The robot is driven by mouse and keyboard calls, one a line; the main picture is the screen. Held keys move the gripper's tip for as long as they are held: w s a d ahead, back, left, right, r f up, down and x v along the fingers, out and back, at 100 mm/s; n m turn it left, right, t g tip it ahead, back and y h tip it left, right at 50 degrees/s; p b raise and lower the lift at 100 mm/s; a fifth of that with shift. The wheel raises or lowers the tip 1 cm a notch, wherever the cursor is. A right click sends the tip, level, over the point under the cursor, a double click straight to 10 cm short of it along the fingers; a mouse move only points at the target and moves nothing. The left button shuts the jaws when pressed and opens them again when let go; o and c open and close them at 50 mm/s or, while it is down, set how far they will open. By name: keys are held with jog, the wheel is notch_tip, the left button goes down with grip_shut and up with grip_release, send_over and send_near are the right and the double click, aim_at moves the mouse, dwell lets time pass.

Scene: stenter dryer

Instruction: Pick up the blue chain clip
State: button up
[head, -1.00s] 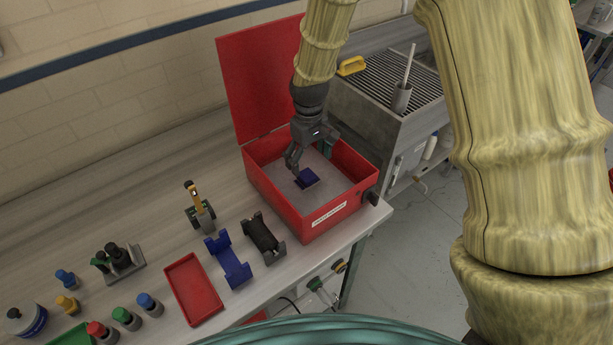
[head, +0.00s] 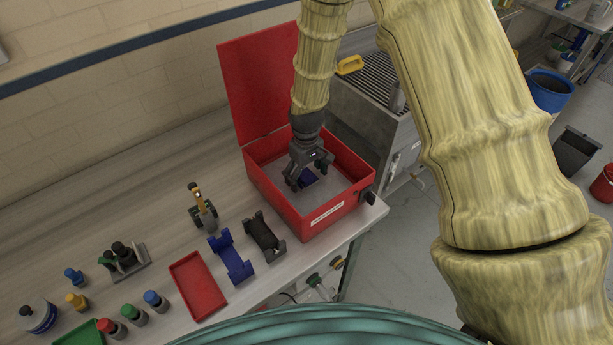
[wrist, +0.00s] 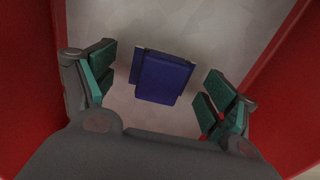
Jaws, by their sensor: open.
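The blue chain clip (head: 308,177) is a small dark blue block lying on the grey floor of the open red box (head: 318,222). In the wrist view the blue chain clip (wrist: 162,77) lies between the two green-padded fingers, a little ahead of them. My gripper (head: 309,183) is open and empty, reaching down inside the box. In the wrist view my gripper (wrist: 160,95) has its fingers spread on both sides of the clip, with a gap on each side. In the head view the gripper partly hides the clip.
The red box walls stand close around my gripper, with the raised lid (head: 257,90) behind. Blue (head: 232,258) and black (head: 265,237) cradles, a red tray (head: 198,286) and several small coloured-top bottles stand on the bench to the left. A grated metal unit (head: 372,115) stands behind right.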

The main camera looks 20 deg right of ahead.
jog(key=shift+c, duration=0.2)
jog(key=c, duration=1.2)
jog(key=shift+c, duration=0.6)
jog(key=shift+r, duration=0.1)
